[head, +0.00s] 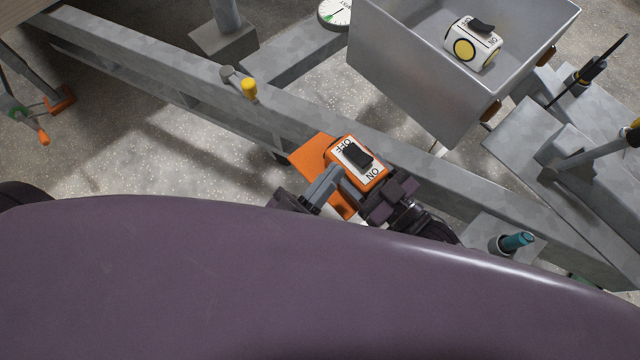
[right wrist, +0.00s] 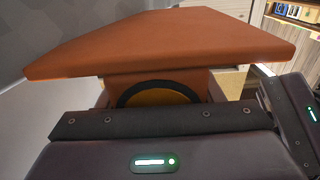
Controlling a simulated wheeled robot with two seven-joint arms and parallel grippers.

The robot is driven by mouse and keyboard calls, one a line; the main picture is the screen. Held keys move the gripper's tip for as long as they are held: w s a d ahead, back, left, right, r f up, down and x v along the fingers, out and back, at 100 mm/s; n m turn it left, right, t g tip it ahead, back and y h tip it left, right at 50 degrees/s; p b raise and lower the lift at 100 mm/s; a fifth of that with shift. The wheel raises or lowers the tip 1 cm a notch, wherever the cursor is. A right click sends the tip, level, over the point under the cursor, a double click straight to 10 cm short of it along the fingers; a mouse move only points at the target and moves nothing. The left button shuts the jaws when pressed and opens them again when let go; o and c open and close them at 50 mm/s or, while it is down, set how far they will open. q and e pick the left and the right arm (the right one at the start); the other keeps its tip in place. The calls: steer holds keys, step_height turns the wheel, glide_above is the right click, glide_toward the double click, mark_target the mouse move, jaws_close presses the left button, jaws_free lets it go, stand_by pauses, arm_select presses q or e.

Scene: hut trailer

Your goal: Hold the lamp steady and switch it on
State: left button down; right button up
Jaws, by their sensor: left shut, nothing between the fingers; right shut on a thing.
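An orange lamp (head: 371,181) with a white switch plate marked ON and OFF shows in the middle of the head view. Its black rocker switch (head: 357,155) faces up; I cannot tell which side is pressed. My right gripper (head: 388,197) is shut on the lamp at its ON end. In the right wrist view the lamp's flared orange part (right wrist: 165,42) and dark-ringed yellow disc (right wrist: 162,97) sit just beyond a dark finger. My left gripper (head: 325,186) is shut and empty beside the lamp's lower left; I cannot tell whether it touches.
A metal bin (head: 415,85) at the upper right holds a white lamp (head: 470,45) with a yellow disc. A grey steel beam (head: 190,85) runs diagonally behind the orange lamp. A yellow-tipped lever (head: 249,88), a dial (head: 335,13) and a teal-topped item (head: 516,241) are nearby.

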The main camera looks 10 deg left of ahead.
mark_target(353, 178)
arm_select(q)
steer(key=x, duration=0.6)
steer(key=shift+a, duration=0.1)
steer(key=f, duration=0.1)
steer(key=s+f, duration=0.1)
steer(key=shift+d+f, duration=0.3)
steer(key=shift+d, duration=0.1)
steer(key=shift+s+d+f, duration=0.2)
steer(key=shift+f, duration=0.4)
